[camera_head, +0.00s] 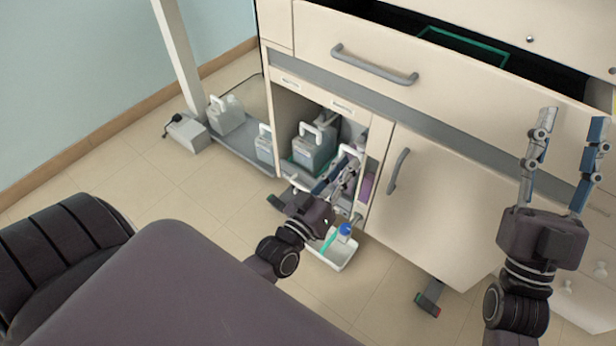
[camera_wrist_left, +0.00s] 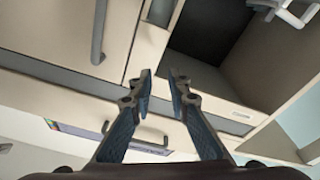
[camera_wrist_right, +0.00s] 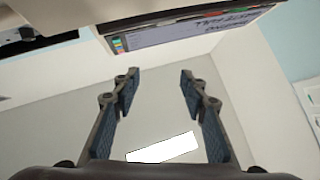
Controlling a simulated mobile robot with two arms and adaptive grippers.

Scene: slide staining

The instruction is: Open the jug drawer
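Grey jugs with white handles (camera_head: 313,147) stand in an open-fronted bay at the lower left of the cream cabinet. I cannot tell for sure which front is the jug drawer. My left gripper (camera_head: 346,177) is in front of this bay, its fingers partly hiding the bay's right side. In the left wrist view its fingertips (camera_wrist_left: 160,72) are apart with a narrow gap and nothing between them; the dark bay (camera_wrist_left: 215,42) lies behind. My right gripper (camera_head: 572,122) is open and empty in front of the wide upper drawer (camera_head: 440,95); its open fingers also show in the right wrist view (camera_wrist_right: 158,76).
The upper drawer is pulled out, with a green-edged box (camera_head: 465,42) inside. A cabinet door with a grey handle (camera_head: 397,172) is right of the bay. A white tray (camera_head: 330,257) with a blue-capped bottle (camera_head: 344,233) sits low. More jugs (camera_head: 226,115) stand left.

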